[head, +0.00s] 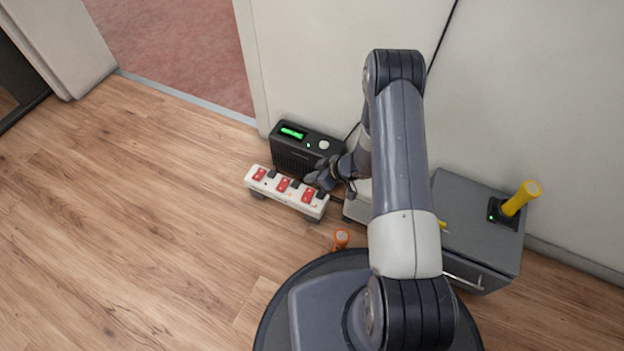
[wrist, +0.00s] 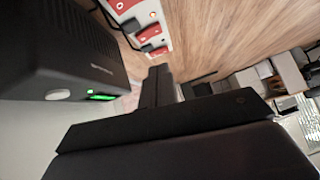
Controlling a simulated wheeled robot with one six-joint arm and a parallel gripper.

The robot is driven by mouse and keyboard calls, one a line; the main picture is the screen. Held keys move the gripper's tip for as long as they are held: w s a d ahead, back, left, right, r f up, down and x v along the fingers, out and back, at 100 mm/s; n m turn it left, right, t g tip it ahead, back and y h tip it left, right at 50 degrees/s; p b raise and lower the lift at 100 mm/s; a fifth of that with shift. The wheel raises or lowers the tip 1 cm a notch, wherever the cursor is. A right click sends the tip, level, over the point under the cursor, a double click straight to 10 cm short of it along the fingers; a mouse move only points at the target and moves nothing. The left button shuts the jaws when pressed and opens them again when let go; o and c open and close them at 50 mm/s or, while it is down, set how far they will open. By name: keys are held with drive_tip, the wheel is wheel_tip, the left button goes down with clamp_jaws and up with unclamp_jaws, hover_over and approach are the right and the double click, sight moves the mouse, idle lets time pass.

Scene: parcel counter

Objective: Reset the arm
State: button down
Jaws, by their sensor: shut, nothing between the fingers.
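My gripper (head: 322,180) is at the end of my arm, low over the floor, just right of the white power strip and in front of the black box. In the wrist view my gripper (wrist: 157,85) shows its dark fingers together, with nothing between them. The white power strip (head: 270,186) has red switches and dark plugs; part of it also shows at the top of the wrist view (wrist: 150,15). The fingertips look close to the strip's right part, but I cannot tell whether they touch it. My arm is bent and reaches forward from my base.
A black box (head: 292,158) with a lit green display stands by the wall; it fills the left of the wrist view (wrist: 60,45). A grey cabinet (head: 465,215) with a yellow-handled item (head: 520,197) stands right. An orange object (head: 341,238) lies near my base. The wooden floor (head: 130,220) is clear at left.

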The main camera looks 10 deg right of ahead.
idle(0.3)
drive_tip(key=f+b, duration=0.1)
drive_tip(key=f, duration=0.1)
drive_tip(key=f+b, duration=0.1)
drive_tip(key=f, duration=0.1)
drive_tip(key=f+b, duration=0.1)
drive_tip(key=f, duration=0.1)
drive_tip(key=shift+s+a+f, duration=0.1)
drive_tip(key=shift+s+a, duration=0.05)
drive_tip(key=shift+s, duration=0.1)
drive_tip(key=p+v, duration=0.4)
drive_tip(key=v, duration=0.5)
drive_tip(key=shift+s, duration=0.1)
